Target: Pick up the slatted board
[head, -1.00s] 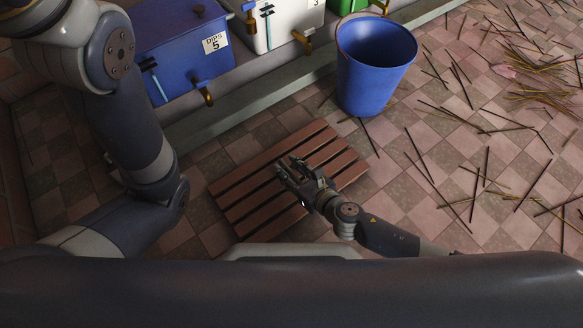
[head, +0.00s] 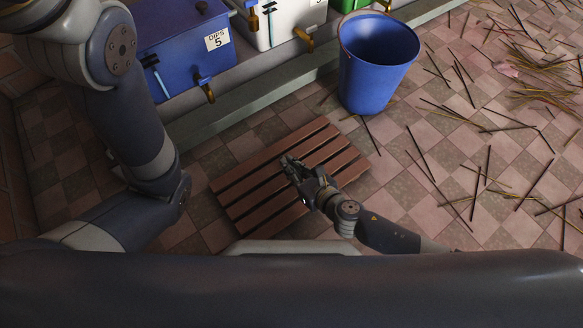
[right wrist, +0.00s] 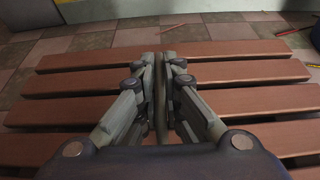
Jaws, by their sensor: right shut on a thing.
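The slatted board (head: 245,185), made of reddish-brown wooden slats with gaps between them, lies on the tiled floor in the head view. It also fills the right wrist view (right wrist: 80,85), its slats running left to right. My right gripper (head: 290,163) is over the middle of the board. In the right wrist view its fingers (right wrist: 160,62) are brought together on the board, with a narrow strip showing between them. The exact grip spot is partly hidden by the fingers. My left arm shows at the left, but its gripper is not in view.
A blue bin (head: 372,75) stands just beyond the board. A blue box marked 5 (head: 180,50) and a white box (head: 280,25) with taps sit on a ledge (head: 250,105) behind. Thin sticks (head: 480,170) litter the floor at the right.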

